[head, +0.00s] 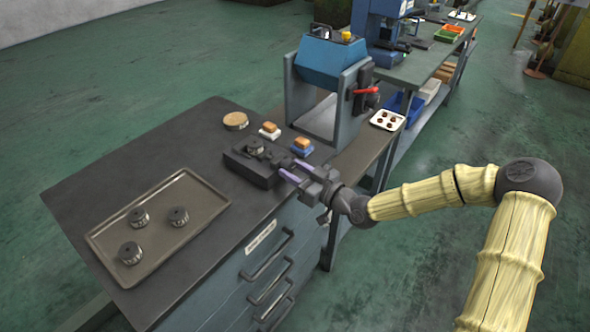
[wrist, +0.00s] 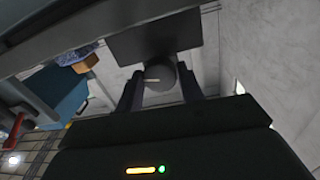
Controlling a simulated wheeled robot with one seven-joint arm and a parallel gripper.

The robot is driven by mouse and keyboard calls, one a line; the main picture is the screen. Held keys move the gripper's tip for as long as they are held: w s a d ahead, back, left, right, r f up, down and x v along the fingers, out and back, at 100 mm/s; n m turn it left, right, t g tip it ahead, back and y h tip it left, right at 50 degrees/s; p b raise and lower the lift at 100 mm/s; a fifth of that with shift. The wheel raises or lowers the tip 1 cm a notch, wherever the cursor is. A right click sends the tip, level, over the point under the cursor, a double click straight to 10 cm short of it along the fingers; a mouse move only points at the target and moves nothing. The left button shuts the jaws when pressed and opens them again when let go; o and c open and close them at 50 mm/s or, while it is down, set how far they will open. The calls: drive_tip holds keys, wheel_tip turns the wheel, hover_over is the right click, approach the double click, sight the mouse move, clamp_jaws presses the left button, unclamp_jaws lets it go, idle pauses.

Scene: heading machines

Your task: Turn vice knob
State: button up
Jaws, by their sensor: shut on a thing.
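The vice (head: 248,168) is a dark block near the right edge of the dark bench top, with a round dark part on it. My gripper (head: 291,170) reaches the right end of the vice from the right, its purple-tinted fingers level with that end. In the wrist view a round dark knob (wrist: 160,78) with a small pale mark sits between the two fingers of my gripper (wrist: 160,88), in front of the dark vice body (wrist: 155,42). My gripper is shut on the knob. In the head view the knob is hidden by the fingers.
A metal tray (head: 100,238) with three dark round parts lies at the left of the bench. A round tan disc (head: 235,121) and two small brushes or blocks (head: 302,146) lie behind the vice. A blue machine (head: 330,60) with a red handle (head: 366,90) stands behind.

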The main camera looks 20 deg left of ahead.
drive_tip(key=m+p, duration=0.1)
drive_tip(key=m, duration=0.3)
drive_tip(key=shift+r, duration=0.1)
drive_tip(key=m+p, duration=0.1)
drive_tip(key=m, duration=0.3)
drive_tip(key=m+p, duration=0.1)
drive_tip(key=m, duration=0.3)
drive_tip(key=shift+g, duration=0.4)
drive_tip(key=shift+m, duration=1.9)
drive_tip(key=shift+g, duration=0.3)
drive_tip(key=o, duration=1)
